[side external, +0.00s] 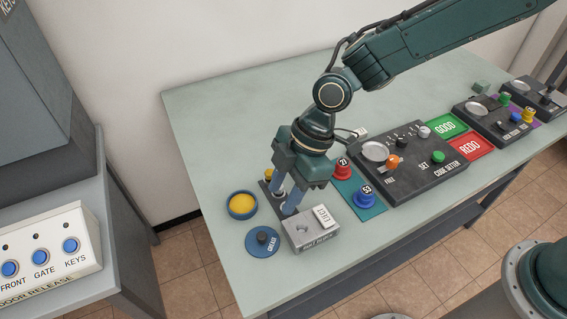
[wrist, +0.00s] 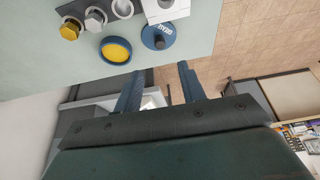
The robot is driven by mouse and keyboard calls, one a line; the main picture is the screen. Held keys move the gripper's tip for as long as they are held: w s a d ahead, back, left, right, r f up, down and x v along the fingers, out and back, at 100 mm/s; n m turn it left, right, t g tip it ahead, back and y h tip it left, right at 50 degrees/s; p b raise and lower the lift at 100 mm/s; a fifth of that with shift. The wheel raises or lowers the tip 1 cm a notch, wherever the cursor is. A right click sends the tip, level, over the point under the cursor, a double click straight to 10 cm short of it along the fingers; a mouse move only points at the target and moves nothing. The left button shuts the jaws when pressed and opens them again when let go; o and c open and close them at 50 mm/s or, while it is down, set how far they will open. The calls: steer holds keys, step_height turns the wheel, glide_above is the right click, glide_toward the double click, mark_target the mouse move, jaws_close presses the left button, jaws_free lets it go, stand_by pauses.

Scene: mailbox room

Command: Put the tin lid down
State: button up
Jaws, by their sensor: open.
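The tin lid (side external: 263,242) is a blue disc with a dark knob and a white label. It lies flat on the table near its front left edge, knob up. It also shows in the wrist view (wrist: 159,37). The open tin (side external: 242,205), blue with yellow grease inside, stands just behind the lid, apart from it; the wrist view shows the tin (wrist: 116,49) too. My gripper (side external: 284,202) is open and empty, its fingers pointing down beyond the lid to the right in the side view. In the wrist view, both blue fingers (wrist: 160,72) are apart with nothing between them.
A grey box with a white tag (side external: 311,232) is close right of the lid. A dark rack (wrist: 97,16) holds bolt-like pieces by the tin. Red (side external: 342,170) and blue (side external: 366,197) knobs and a dark control panel (side external: 425,180) stand right. The table's back left is clear.

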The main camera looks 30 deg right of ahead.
steer(key=s+d+r+m+t+h, duration=0.1)
steer(key=s+d+r+m+t, duration=0.2)
steer(key=d+r+m, duration=0.9)
steer(key=s+d+r+m+t+h, duration=0.1)
steer(key=s+d+r+m, duration=0.2)
steer(key=s+d, duration=0.5)
steer(key=s+d+r+m+t+h, duration=0.1)
steer(key=s+d+r+m+h, duration=0.1)
steer(key=s+d, duration=0.5)
steer(key=d+r+m, duration=0.1)
steer(key=d+r, duration=0.1)
steer(key=d, duration=0.3)
steer(key=shift+s+d+t, duration=0.15)
steer(key=shift+s+t, duration=0.15)
steer(key=shift+s, duration=0.05)
